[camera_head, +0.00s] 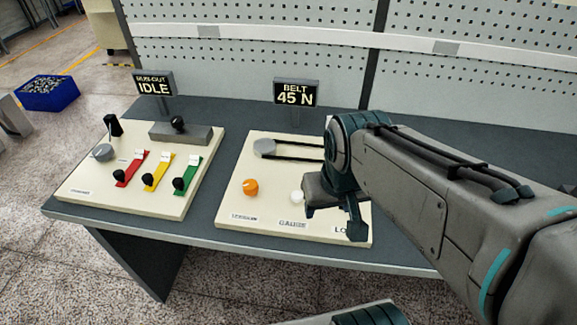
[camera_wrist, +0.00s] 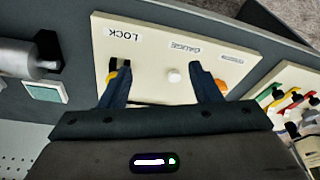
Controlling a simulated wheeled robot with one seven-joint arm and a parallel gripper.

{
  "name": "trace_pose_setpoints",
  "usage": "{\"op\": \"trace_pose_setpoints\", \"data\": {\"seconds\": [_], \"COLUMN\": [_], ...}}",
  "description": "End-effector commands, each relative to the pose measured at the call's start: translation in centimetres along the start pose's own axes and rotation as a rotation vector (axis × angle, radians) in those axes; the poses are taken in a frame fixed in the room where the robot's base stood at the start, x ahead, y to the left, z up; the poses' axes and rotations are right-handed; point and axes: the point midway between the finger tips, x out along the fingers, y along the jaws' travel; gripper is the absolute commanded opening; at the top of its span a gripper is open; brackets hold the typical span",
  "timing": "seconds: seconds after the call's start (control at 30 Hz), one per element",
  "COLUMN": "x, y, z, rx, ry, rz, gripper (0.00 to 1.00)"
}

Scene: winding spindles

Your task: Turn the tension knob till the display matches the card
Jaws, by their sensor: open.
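The tension knob (camera_head: 250,187) is orange and stands at the front left of the cream belt panel (camera_head: 235,215). In the wrist view the orange knob (camera_wrist: 221,85) is partly hidden behind the right finger. The display (camera_head: 295,93) reads "BELT 45 N". A pale card with a green face (camera_wrist: 46,92) lies on the bench in the wrist view; I cannot read it. My gripper (camera_head: 333,222) is open and empty above the panel's front right, to the right of the orange knob. In the wrist view the fingertips (camera_wrist: 160,72) are either side of the white gauge button (camera_wrist: 174,76).
A grey pulley (camera_head: 264,147) with a black belt sits behind the knob. The left panel (camera_head: 95,195) carries several coloured levers. Its display (camera_head: 154,83) reads "IDLE". My arm hides the bench's right side.

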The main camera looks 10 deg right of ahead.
Motion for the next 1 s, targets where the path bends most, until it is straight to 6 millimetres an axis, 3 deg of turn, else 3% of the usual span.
{"op": "trace_pose_setpoints", "data": {"seconds": [0.17, 0.4, 1.0], "x": [0.0, 0.0, 0.0], "y": [0.0, 0.0, 0.0], "z": [0.0, 0.0, 0.0], "rx": [0.0, 0.0, 0.0], "ry": [0.0, 0.0, 0.0], "rz": [0.0, 0.0, 0.0], "gripper": [0.57, 0.0, 0.0]}}
